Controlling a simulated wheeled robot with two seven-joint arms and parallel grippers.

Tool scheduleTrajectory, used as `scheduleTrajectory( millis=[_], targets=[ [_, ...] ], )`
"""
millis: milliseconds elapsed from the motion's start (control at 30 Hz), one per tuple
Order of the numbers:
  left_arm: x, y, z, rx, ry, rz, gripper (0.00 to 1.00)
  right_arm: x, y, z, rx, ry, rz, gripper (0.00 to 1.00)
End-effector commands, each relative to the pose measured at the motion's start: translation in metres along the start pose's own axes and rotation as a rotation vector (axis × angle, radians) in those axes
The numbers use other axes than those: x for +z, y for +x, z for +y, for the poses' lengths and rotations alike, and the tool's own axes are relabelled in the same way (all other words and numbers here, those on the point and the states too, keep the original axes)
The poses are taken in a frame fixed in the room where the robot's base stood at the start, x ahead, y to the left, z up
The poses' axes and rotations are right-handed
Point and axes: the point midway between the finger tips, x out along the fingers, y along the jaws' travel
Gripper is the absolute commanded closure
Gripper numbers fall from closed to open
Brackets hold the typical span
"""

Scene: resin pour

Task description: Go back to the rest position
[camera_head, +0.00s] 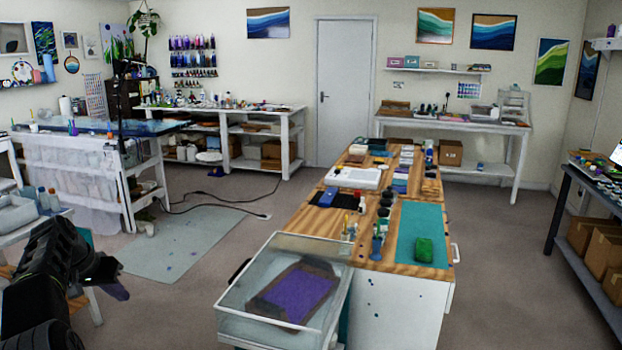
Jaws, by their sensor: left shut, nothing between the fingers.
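My left arm comes in at the lower left corner. Its dark gripper (104,269) is shut and empty, held near the white side table at the left edge. The gripper is small and dark in the picture, so its fingertips are hard to make out. My right gripper is not in view.
A wooden-topped workbench (378,262) with a teal mat (405,237), a green block (424,250) and bottles stands right of centre. A clear bin (232,296) holding a purple-covered panel (296,294) is at its near end.

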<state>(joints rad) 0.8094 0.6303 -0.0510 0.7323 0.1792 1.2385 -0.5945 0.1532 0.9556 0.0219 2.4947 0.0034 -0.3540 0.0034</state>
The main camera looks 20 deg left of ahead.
Motion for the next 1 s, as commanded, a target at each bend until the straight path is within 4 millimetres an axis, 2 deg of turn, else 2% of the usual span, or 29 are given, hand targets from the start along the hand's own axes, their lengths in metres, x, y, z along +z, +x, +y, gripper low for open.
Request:
scheduleTrajectory(
  millis=[100,267,367,433,567,667,767,800,867,900,967,1000],
  targets=[
    [-0.01,0.004,-0.008,-0.035,-0.037,0.046,1.0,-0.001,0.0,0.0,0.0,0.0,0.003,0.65],
    [-0.013,0.024,-0.019,-0.075,-0.097,0.089,1.0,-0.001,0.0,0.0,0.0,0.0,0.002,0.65],
    [-0.007,0.048,-0.024,-0.097,-0.148,0.107,1.0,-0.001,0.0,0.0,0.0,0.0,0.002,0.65],
    [0.0,0.071,-0.023,-0.107,-0.183,0.114,1.0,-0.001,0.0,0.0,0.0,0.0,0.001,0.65],
    [0.019,0.118,-0.01,-0.114,-0.234,0.115,1.0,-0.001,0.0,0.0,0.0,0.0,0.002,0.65],
    [0.041,0.161,0.013,-0.108,-0.263,0.105,1.0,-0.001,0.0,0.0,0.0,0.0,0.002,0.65],
    [0.074,0.21,0.051,-0.092,-0.286,0.084,1.0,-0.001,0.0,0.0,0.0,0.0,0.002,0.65],
    [0.092,0.229,0.071,-0.082,-0.292,0.072,1.0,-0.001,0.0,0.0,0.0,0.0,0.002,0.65],
    [0.12,0.255,0.103,-0.066,-0.296,0.052,1.0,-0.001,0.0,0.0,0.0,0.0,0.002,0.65],
    [0.14,0.27,0.125,-0.055,-0.298,0.037,1.0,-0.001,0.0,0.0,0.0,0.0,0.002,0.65],
    [0.172,0.288,0.159,-0.036,-0.293,0.013,1.0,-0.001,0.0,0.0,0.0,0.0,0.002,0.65],
    [0.195,0.298,0.182,-0.021,-0.286,-0.007,1.0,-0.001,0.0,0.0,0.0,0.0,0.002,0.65]
  ],
)
